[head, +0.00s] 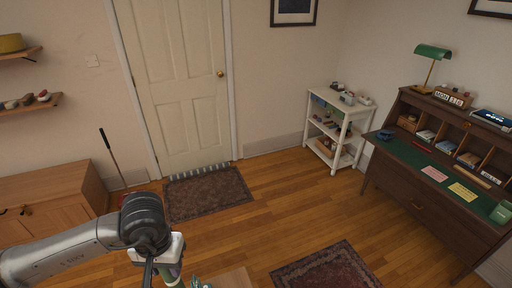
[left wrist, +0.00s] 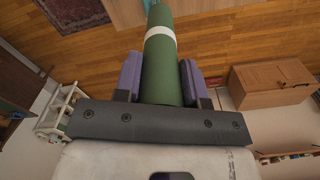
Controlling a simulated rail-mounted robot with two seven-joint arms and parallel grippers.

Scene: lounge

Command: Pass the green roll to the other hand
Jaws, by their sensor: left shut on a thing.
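The green roll (left wrist: 160,60) with a white band shows in the left wrist view. It lies lengthwise between the two purple-padded fingers of my left gripper (left wrist: 160,82), which is shut on it. The roll's far end points away from the gripper toward the top edge of that view. In the head view my left gripper (head: 172,273) is at the bottom edge, pointing down, and the roll is mostly cut off there. My right gripper is in neither view.
A light wooden surface (head: 234,279) is at the bottom edge. A dark desk (head: 420,203) stands at the right, a white shelf (head: 348,135) at the back, and a wooden cabinet (head: 50,195) at the left. Two rugs lie on the open floor.

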